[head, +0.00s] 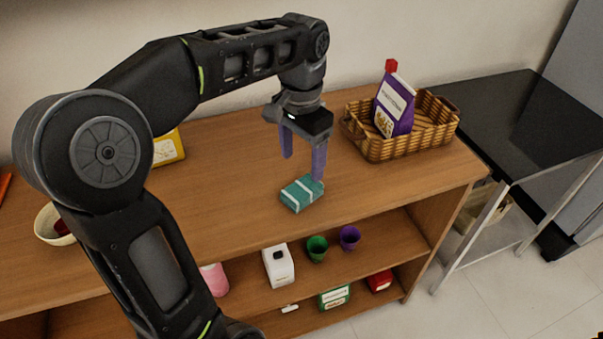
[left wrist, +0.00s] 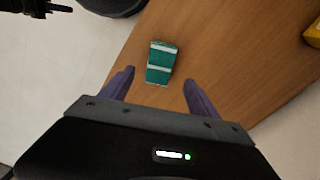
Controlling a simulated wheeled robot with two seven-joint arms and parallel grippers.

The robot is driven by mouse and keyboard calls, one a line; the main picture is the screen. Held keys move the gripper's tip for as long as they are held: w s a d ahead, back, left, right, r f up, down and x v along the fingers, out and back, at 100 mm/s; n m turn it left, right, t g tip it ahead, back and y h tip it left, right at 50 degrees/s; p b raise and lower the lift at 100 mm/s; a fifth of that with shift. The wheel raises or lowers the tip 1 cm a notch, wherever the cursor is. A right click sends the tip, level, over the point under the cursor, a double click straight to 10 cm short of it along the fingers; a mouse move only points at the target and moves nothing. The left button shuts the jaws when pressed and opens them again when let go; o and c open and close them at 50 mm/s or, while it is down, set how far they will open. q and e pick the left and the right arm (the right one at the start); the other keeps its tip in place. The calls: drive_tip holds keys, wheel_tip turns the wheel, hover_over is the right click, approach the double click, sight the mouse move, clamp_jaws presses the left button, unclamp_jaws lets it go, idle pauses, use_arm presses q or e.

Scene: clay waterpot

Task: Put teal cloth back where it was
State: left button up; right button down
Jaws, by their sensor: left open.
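The teal cloth (head: 302,194), folded with pale stripes, lies on the wooden top of the shelf unit near its front edge. My left gripper (head: 303,168) is open, pointing down, with its fingers just above and behind the cloth in the head view. In the left wrist view the cloth (left wrist: 161,63) lies ahead of the gap between the two purple fingertips (left wrist: 158,78). Nothing is held. I cannot tell whether the right fingertip touches the cloth. My right gripper is not in view.
A wicker basket (head: 364,147) holding a purple packet (head: 394,107) stands to the right on the top. A yellow box (head: 168,148) and a bowl (head: 56,224) are at left. Cups and boxes fill the lower shelves. Bare wood surrounds the cloth.

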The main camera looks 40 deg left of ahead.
use_arm(q)
wheel_tip(320, 180, up, 3)
drive_tip(key=shift+r+p, duration=0.15)
drive_tip(key=shift+p, duration=0.55)
idle(0.4)
